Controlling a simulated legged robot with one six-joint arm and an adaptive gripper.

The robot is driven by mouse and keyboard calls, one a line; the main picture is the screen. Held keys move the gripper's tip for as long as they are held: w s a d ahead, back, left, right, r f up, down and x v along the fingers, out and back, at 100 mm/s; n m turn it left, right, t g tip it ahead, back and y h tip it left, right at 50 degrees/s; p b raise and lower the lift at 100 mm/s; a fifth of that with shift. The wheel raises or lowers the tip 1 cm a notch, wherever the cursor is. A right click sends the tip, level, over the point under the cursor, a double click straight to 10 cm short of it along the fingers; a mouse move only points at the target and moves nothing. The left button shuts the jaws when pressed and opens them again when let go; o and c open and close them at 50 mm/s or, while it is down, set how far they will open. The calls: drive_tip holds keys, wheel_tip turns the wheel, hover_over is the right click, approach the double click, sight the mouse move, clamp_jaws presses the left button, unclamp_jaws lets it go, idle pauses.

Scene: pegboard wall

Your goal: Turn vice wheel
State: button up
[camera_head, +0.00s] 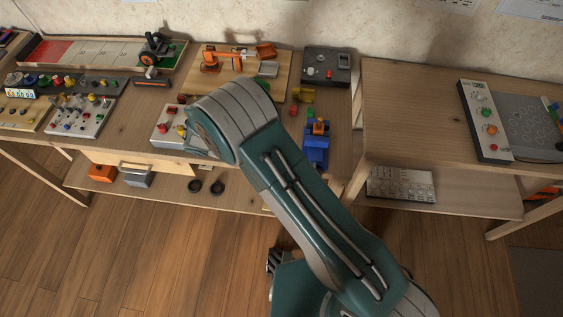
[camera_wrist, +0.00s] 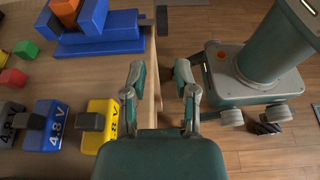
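The blue vice (camera_wrist: 113,33) sits at the table edge in the upper left of the wrist view, with an orange block (camera_wrist: 66,8) at its jaws. A small dark part (camera_wrist: 162,20) beside its end, past the table edge, may be the wheel; I cannot tell for sure. In the head view the vice (camera_head: 315,152) stands right of my arm near the front edge. My gripper (camera_wrist: 160,85) is open and empty, its fingers apart over the table edge, below the vice in the wrist picture and not touching it. In the head view my arm hides the gripper.
Yellow (camera_wrist: 100,125) and blue (camera_wrist: 45,126) blocks marked 4.8 V lie left of my gripper, with green (camera_wrist: 27,48) and red (camera_wrist: 13,77) cubes nearby. My own base shows at right. A second table (camera_head: 415,100) stands at right, past a narrow gap.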

drive_tip(key=shift+r, duration=0.1)
drive_tip(key=d+r+y, duration=0.6)
drive_tip(key=d+y, duration=0.3)
drive_tip(key=y, duration=0.1)
drive_tip(key=x, duration=1)
drive_tip(key=shift+s+f, duration=0.1)
drive_tip(key=shift+f, duration=0.3)
clamp_jaws()
